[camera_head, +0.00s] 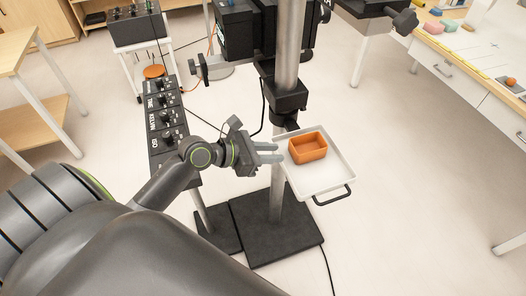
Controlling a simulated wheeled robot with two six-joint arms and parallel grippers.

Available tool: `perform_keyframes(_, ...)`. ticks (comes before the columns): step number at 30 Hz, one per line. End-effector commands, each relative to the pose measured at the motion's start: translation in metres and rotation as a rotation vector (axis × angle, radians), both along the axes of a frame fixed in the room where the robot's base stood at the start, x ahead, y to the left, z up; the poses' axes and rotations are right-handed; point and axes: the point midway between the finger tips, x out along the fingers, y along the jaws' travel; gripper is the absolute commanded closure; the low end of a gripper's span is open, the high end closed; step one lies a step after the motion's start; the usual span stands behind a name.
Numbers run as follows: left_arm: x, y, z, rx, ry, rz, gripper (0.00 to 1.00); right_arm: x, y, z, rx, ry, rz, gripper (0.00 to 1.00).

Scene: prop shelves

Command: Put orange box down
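The orange box (308,153) is an open-topped rectangular container. It rests on the white tray (322,184), toward the tray's far left part. The tray has a black handle at its front right. My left gripper (279,152) reaches in from the left, with its two fingers pointing right toward the box. The fingers look apart with a gap between them and nothing in it. Their tips are at the tray's left edge, just short of the box. My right gripper is not in view.
A black stand with a metal pole (289,45) and dark base rises right behind the gripper and tray. A black labelled control panel (160,125) stands left of it. A white table (458,75) with small items is at the right. Floor at lower right is clear.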

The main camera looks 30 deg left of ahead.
Motion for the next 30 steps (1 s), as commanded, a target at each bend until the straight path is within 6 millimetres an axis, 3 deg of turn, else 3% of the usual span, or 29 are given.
perform_keyframes(7,-0.015,0.012,0.009,0.000,0.000,0.000,0.75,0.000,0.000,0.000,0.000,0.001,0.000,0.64)
perform_keyframes(20,-0.016,0.016,0.007,0.026,-0.020,0.001,0.75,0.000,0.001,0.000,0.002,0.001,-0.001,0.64)
perform_keyframes(25,-0.006,0.029,-0.013,0.237,-0.160,-0.008,0.75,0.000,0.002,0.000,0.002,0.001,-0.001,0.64)
perform_keyframes(30,0.005,0.049,-0.045,0.621,-0.348,-0.051,0.75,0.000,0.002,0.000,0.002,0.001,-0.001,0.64)
